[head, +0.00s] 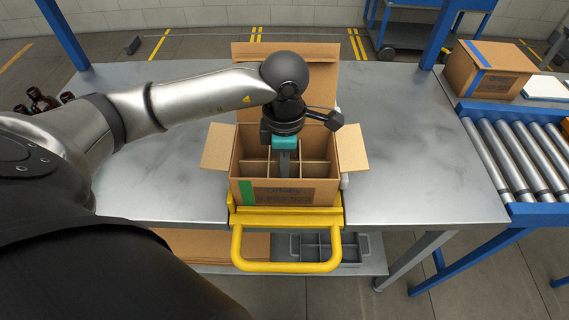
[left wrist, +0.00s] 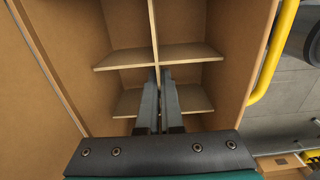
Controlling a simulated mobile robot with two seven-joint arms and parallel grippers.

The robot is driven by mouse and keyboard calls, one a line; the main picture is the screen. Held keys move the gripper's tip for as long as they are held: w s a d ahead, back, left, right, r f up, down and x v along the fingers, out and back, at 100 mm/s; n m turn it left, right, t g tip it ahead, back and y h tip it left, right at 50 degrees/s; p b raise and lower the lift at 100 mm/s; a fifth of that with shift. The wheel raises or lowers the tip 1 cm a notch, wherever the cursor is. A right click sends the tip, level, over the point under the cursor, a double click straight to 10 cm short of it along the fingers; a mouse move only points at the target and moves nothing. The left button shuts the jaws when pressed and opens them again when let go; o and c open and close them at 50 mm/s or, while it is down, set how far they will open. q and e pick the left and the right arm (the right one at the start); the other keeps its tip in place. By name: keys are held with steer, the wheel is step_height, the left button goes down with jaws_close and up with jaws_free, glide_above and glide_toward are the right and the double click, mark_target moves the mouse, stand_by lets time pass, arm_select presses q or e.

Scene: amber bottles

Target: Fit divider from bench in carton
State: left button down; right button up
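The open cardboard carton (head: 252,192) stands on the metal bench with its flaps folded out. The brown divider (head: 257,170) is inside the carton, its crossed panels making several cells. It also shows in the left wrist view (left wrist: 120,60), with one long panel running up to my fingers and cross panels either side. My left gripper (head: 285,172) points down into the carton. In the left wrist view its two fingers (left wrist: 160,105) are close together on either side of the long panel, gripping it. Whether the divider touches the carton floor is hidden. My right gripper is not in view.
A yellow handled frame (head: 287,268) is at the carton's front. Amber bottles (head: 40,100) are at the far left. A roller conveyor (head: 520,150) and a closed box (head: 488,70) are on the right. The bench (head: 400,140) is clear right of the carton.

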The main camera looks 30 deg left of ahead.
arm_select(q)
steer(key=c, duration=1)
jaws_free()
step_height(320, 180, up, 15)
steer(key=p, duration=0.2)
steer(key=shift+r, duration=0.15)
